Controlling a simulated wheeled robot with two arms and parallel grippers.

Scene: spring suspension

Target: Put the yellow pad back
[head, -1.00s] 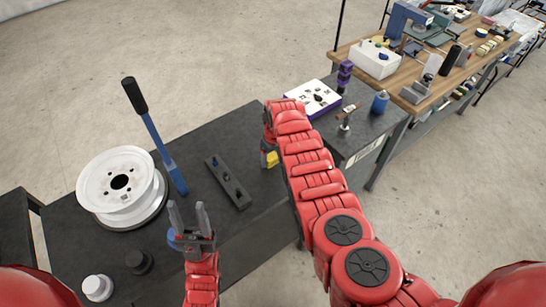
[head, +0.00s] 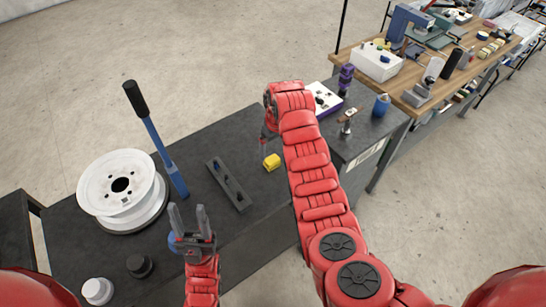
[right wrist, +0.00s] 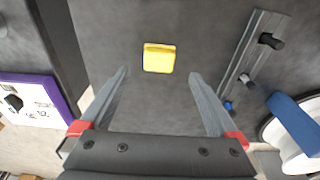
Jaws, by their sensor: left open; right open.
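The yellow pad (head: 271,161) lies on the dark table top near its right side. It also shows in the right wrist view (right wrist: 159,58), ahead of and between the open fingers, touching neither. My right gripper (right wrist: 157,85) is open and empty above the table; in the head view (head: 264,145) it is mostly hidden by its own arm, close to the pad. My left gripper (head: 188,214) is open and empty over the front of the table, with its fingers pointing away.
A dark slotted bar (head: 229,185) lies left of the pad. A white wheel rim (head: 121,188) and a blue lever with a black handle (head: 160,147) stand further left. A white and purple box (head: 322,99) is at the right. Bare table surrounds the pad.

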